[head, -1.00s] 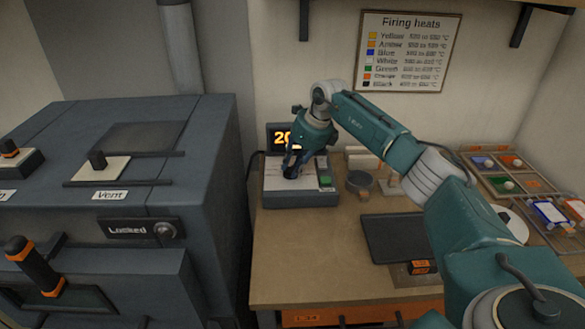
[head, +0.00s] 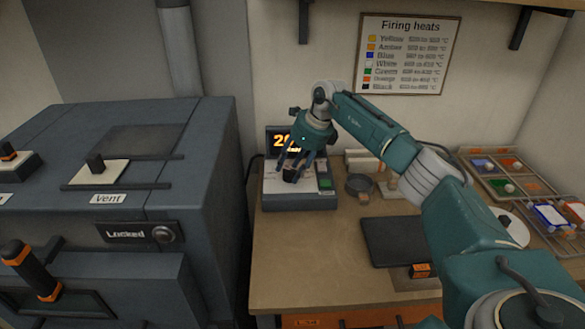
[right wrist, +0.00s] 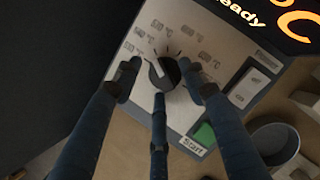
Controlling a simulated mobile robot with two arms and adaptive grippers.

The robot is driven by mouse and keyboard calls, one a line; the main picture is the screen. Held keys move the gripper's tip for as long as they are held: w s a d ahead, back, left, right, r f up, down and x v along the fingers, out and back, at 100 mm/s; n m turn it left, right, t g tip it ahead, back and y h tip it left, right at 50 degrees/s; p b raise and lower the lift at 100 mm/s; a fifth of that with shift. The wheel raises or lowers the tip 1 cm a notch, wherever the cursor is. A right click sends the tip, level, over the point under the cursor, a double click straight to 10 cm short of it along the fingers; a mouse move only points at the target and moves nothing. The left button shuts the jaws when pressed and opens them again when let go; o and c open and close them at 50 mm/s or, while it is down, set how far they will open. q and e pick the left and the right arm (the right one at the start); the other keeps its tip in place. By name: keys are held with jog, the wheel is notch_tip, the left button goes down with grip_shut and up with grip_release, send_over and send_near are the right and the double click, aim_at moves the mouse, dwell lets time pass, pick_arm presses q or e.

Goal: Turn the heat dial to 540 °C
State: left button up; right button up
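The heat dial (right wrist: 165,72) is a dark round knob with a white pointer on the pale panel of a control box (head: 300,202). Temperature labels, too blurred to read surely, ring it. The pointer aims up and left in the right wrist view. My right gripper (head: 291,165) is over the dial, pointing down. In the right wrist view its fingers (right wrist: 165,85) are spread around the knob, with gaps at the sides; contact with the near finger cannot be told. The display (head: 281,139) shows orange digits starting with 2, partly hidden by my gripper. My left gripper is out of view.
A green Start button (right wrist: 204,134) and a white switch (right wrist: 247,87) sit right of the dial. A grey bowl (head: 360,185) stands beside the box. The kiln (head: 200,150), with a Locked plate, is at left. A firing heats chart (head: 408,52) hangs behind.

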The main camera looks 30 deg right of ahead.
jog(key=shift+s, duration=0.1)
jog(key=v, duration=1.1)
jog(key=shift+r, duration=0.4)
jog(key=shift+s+f, duration=0.1)
jog(key=shift+s, duration=0.1)
